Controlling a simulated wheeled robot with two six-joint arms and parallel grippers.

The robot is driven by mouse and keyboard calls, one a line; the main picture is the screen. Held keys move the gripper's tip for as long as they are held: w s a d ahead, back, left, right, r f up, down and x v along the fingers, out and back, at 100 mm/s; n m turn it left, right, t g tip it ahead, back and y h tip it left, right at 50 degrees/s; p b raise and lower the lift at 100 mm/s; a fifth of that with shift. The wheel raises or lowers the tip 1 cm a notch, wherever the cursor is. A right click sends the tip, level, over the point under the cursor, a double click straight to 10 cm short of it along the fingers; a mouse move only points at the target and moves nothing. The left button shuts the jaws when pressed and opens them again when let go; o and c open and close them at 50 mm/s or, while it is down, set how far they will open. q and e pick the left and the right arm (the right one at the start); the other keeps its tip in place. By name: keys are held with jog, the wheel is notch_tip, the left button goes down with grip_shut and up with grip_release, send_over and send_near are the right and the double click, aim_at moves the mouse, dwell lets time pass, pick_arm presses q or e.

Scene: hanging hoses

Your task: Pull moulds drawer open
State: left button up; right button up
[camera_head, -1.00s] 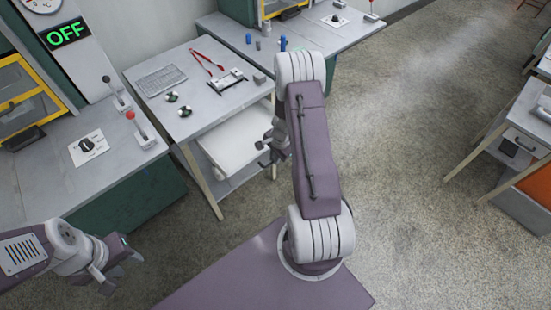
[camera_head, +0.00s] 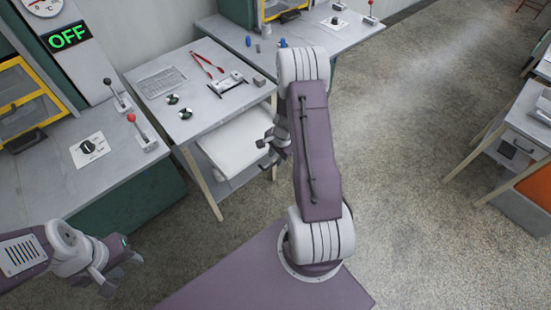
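A grey drawer front (camera_head: 520,142) with a dark label or handle area shows under the bench at the right edge; it looks shut, and I cannot read whether it is the moulds drawer. My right gripper (camera_head: 264,153) hangs beside the middle table's front edge, far from that drawer, partly hidden by my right arm. Its fingers look apart, with nothing seen between them. My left gripper (camera_head: 118,276) is at the lower left over the floor, fingers apart and empty.
The middle table (camera_head: 205,112) holds a wire rack, red tongs and small dark parts, with a white shelf or bin (camera_head: 236,142) beneath. A machine with an OFF display (camera_head: 68,36) and levers stands left. Open floor (camera_head: 410,190) lies between the tables and the right bench.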

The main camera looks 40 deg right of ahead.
notch_tip(320, 180, up, 6)
jog(key=s+p, duration=0.1)
jog(key=shift+s, duration=0.1)
dwell(0.3)
